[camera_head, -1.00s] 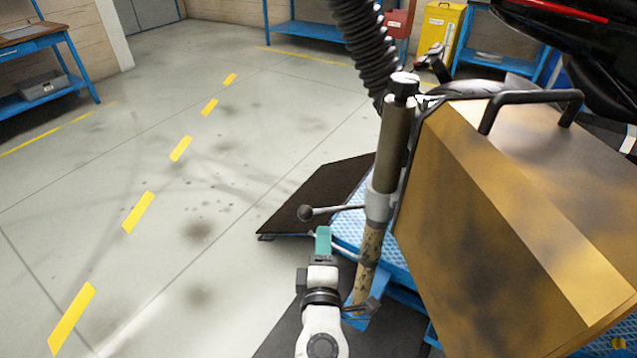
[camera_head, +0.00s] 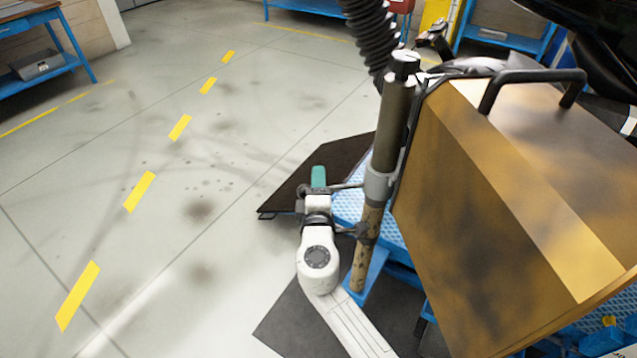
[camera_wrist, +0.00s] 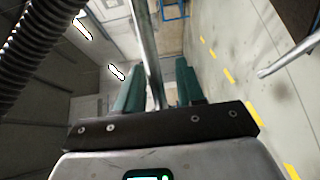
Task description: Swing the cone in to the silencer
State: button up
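My gripper (camera_head: 318,178), with teal fingers, is beside the upright post (camera_head: 391,130), at the height of its side lever (camera_head: 347,186). The lever's knob end is largely hidden by my gripper. In the wrist view the two fingers (camera_wrist: 160,85) stand apart, with a metal bar (camera_wrist: 147,45) running between them; a gap shows on one side. A second rod with a rounded end (camera_wrist: 266,72) is at the right. I cannot pick out the cone or the silencer.
A large brass-coloured box (camera_head: 480,190) with a black handle (camera_head: 525,80) stands right of the post, above a blue base. Part of a dark motorcycle (camera_head: 590,65) shows at top right. Dark mats lie below. The floor left is clear, with yellow dashes (camera_head: 140,192).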

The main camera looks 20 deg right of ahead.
grip_shut()
dwell(0.3)
dwell(0.3)
